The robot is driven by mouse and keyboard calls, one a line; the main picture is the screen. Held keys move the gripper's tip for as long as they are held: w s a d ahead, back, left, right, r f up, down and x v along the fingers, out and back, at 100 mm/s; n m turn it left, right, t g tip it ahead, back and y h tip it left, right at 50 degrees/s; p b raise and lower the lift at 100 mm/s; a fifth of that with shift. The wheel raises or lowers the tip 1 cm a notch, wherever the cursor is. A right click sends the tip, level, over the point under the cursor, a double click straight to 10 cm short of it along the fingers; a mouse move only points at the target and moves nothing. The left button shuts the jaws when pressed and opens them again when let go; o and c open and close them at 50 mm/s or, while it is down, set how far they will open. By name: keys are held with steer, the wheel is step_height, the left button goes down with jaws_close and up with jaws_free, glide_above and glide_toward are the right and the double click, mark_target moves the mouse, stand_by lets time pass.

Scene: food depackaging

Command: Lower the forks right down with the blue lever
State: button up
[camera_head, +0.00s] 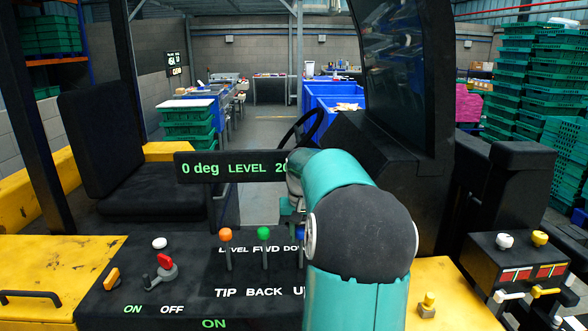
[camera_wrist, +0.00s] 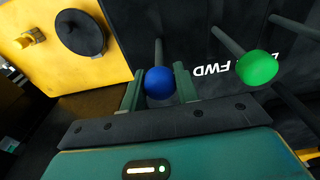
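The blue lever's round knob (camera_wrist: 158,83) sits between the two green fingers of my gripper (camera_wrist: 159,86) in the wrist view. The fingers lie close against both sides of the knob, and the gap matches its width, so my gripper looks shut on it. The lever's dark rod runs up behind the knob to the black panel. The forks are not in view.
A green-knobbed lever (camera_head: 264,233), labelled FWD, stands just left of the blue one, and an orange-knobbed LEVEL lever (camera_head: 225,235) further left. The display (camera_head: 232,167) reads 0 deg LEVEL and is partly hidden. A red switch (camera_head: 165,262) sits on the panel's left.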

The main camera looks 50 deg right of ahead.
steer(key=w+d, duration=0.3)
steer(key=shift+w+d+f, duration=0.1)
steer(key=shift+d+f, duration=0.2)
steer(key=shift+d, duration=0.05)
stand_by(0.6)
steer(key=shift+r, duration=0.1)
stand_by(2.0)
steer(key=shift+s+a+r, duration=0.2)
steer(key=shift+s+a, duration=1.45)
steer(key=shift+a, duration=0.2)
steer(key=o, duration=0.8)
steer(key=shift+c, duration=0.2)
steer(key=shift+s+a+r, duration=0.15)
steer(key=shift+r, duration=1.85)
steer(key=shift+s+a+r, duration=0.1)
steer(key=shift+a+r, duration=0.05)
steer(key=shift+r, duration=1.85)
steer(key=shift+r, duration=0.1)
